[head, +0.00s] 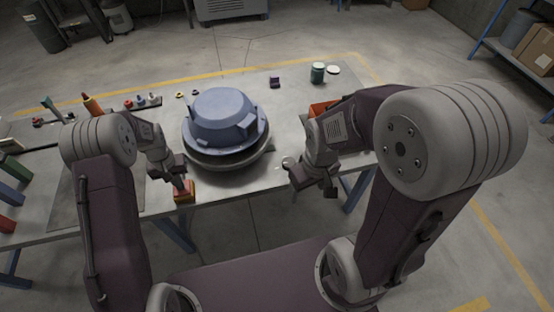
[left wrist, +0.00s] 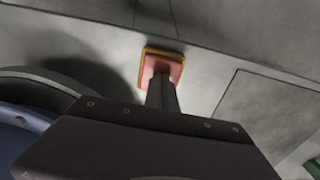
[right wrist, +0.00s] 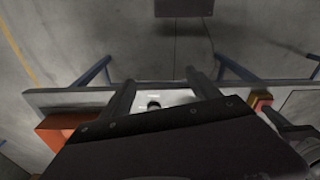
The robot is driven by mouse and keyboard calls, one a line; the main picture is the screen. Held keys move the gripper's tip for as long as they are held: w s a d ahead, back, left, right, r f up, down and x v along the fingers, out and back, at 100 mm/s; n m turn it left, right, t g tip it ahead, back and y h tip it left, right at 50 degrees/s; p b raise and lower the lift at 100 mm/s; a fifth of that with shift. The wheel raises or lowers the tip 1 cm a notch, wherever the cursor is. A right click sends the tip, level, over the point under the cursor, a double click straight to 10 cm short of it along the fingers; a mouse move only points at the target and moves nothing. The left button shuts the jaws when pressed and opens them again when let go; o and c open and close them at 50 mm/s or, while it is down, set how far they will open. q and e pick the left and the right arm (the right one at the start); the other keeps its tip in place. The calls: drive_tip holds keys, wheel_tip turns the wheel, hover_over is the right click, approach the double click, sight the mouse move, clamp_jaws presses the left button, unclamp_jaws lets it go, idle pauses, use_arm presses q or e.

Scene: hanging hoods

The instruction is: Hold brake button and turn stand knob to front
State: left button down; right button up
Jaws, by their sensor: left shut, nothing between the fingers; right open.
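The brake button (head: 184,198) is a red and yellow block at the table's front edge; it also shows in the left wrist view (left wrist: 176,58). My left gripper (head: 184,187) is shut and empty, with its fingertips down at the button's red top, seemingly touching it. A blue hood (head: 220,112) sits on a dark round stand (head: 232,162). A small dark knob (right wrist: 153,105) on a pale plate, likely the stand knob, lies between the right fingers in the right wrist view. My right gripper (head: 308,187) is open at the front edge, right of the stand; its fingers are apart from the knob.
The grey table (head: 170,215) holds an orange bin (head: 322,108) at the right, and a green jar (head: 318,72) and a dark small block (head: 275,82) behind. Several small tools and coloured parts lie at the left. The floor in front of the table is clear.

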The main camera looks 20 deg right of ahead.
drive_tip(key=w+r+n, duration=0.3)
drive_tip(key=w+n, duration=0.1)
drive_tip(key=w, duration=0.5)
drive_tip(key=n, duration=0.3)
hover_over(289, 162)
wheel_tip(289, 162, down, 9)
drive_tip(key=shift+g, duration=0.4)
wheel_tip(289, 162, down, 12)
drive_tip(key=shift+r, duration=0.1)
drive_tip(key=shift+m, duration=0.3)
drive_tip(key=c, duration=1.4)
